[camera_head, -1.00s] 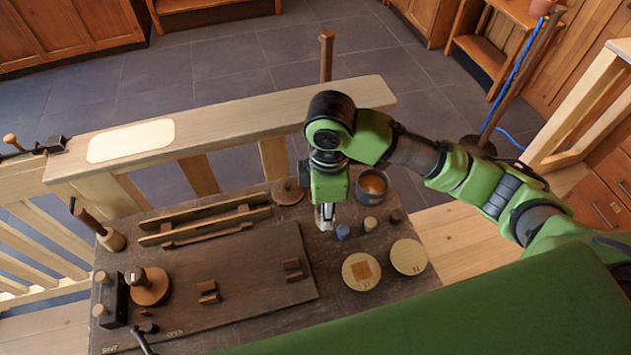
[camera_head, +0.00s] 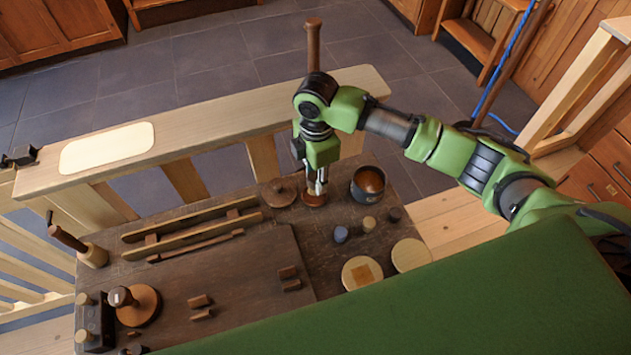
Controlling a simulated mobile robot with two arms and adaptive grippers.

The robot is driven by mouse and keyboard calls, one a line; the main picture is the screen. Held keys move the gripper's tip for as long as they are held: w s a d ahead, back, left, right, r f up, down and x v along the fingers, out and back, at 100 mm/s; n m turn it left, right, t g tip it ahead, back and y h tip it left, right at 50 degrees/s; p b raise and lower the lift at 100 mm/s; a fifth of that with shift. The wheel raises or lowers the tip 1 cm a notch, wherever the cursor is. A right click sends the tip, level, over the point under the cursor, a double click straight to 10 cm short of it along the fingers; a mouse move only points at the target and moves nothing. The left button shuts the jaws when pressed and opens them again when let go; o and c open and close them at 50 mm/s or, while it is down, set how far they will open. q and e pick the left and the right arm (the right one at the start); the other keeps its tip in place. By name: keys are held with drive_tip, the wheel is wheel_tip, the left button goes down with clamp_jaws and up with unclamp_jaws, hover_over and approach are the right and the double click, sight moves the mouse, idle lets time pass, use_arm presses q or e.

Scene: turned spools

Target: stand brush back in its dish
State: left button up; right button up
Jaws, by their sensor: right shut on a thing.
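My right gripper (camera_head: 316,188) points down at the back of the dark work board, shut on the brush, which its fingers mostly hide. Right under the fingertips is a small reddish-brown round dish (camera_head: 314,200). I cannot tell whether the brush touches the dish or is just above it. My left gripper is not in view.
A dark pot with an orange-brown inside (camera_head: 368,184) stands close right of my gripper, and a brown knobbed lid (camera_head: 278,193) close left. Small blue (camera_head: 341,234) and tan (camera_head: 369,224) pegs and pale discs (camera_head: 411,254) lie nearer. A pale rail (camera_head: 225,118) runs behind.

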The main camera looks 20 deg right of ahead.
drive_tip(key=shift+w+d+f, duration=0.1)
drive_tip(key=shift+w+f, duration=0.5)
drive_tip(key=shift+f, duration=0.15)
wheel_tip(320, 180, down, 3)
drive_tip(key=shift+f, duration=0.1)
drive_tip(key=shift+w, duration=0.1)
drive_tip(key=shift+f, duration=0.15)
drive_tip(key=o, duration=1)
wheel_tip(320, 180, up, 12)
drive_tip(key=shift+r+b, duration=0.15)
drive_tip(key=shift+b, duration=0.2)
